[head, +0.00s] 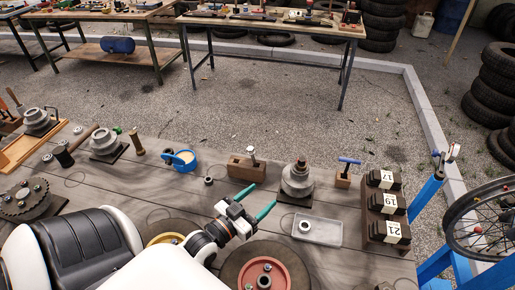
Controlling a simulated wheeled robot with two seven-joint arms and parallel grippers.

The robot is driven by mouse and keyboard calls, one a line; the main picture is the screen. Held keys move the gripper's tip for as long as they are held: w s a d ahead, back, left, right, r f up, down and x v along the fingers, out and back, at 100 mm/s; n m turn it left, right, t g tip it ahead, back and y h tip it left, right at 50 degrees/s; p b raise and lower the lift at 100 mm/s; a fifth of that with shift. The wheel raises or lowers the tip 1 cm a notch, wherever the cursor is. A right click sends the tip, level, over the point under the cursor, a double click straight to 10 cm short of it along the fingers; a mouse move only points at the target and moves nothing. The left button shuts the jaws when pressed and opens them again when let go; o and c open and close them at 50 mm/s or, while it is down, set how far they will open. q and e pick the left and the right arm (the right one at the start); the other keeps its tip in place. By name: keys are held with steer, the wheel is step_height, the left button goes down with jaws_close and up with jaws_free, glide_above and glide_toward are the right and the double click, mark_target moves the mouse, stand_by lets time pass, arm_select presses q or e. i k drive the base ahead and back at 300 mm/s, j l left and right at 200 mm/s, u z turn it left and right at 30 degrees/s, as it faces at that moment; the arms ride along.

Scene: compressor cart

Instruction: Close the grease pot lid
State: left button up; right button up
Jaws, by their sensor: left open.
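My right gripper is not in view.
A wooden block (246,169) with a metal piece stands right of the pot. A stepped metal part (297,180), a grey tray (317,229) and a numbered rack (384,208) are further right. A brass piece (137,143) stands left of the pot. A red-centred disc (262,275) lies near me.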

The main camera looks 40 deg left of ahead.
mark_target(170, 159)
steer(key=k+j, duration=0.1)
steer(key=k, duration=1.4)
